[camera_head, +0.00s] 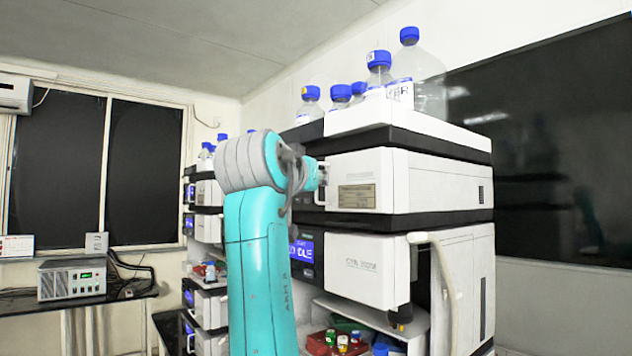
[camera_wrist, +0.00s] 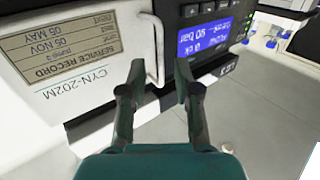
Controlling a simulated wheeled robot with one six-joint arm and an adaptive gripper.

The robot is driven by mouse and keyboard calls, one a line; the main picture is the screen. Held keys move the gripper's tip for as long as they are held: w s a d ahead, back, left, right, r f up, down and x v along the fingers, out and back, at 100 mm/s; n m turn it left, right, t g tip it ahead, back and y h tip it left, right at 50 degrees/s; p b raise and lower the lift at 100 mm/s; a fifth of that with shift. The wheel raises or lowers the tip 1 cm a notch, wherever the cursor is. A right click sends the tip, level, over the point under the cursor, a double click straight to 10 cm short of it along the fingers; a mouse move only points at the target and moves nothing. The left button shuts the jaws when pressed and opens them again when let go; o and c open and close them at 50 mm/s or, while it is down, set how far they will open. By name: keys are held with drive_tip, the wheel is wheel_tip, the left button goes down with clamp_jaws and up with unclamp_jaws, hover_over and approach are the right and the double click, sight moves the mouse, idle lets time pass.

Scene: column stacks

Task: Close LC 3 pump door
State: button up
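The pump module has a white front door (camera_head: 365,170) with a service record label, in the upper part of the near stack. In the wrist view the door (camera_wrist: 100,75) appears upside down, marked CYN-202M, with a thin white handle (camera_wrist: 157,55) along its edge beside the blue display (camera_wrist: 205,38). My gripper (camera_wrist: 159,72) is open, its two dark fingertips apart. The lower end of the handle shows between them; contact cannot be told. How far the door stands ajar is unclear.
Clear bottles with blue caps (camera_head: 378,75) stand on top of the stack. Below is another white unit (camera_head: 365,270) and an open shelf of small capped bottles (camera_head: 342,342). A second stack (camera_head: 205,300) stands behind my arm. A bench instrument (camera_head: 72,279) is at left.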

drive_tip(key=v, duration=0.8)
drive_tip(key=shift+s, duration=0.25)
drive_tip(key=shift+a, duration=0.15)
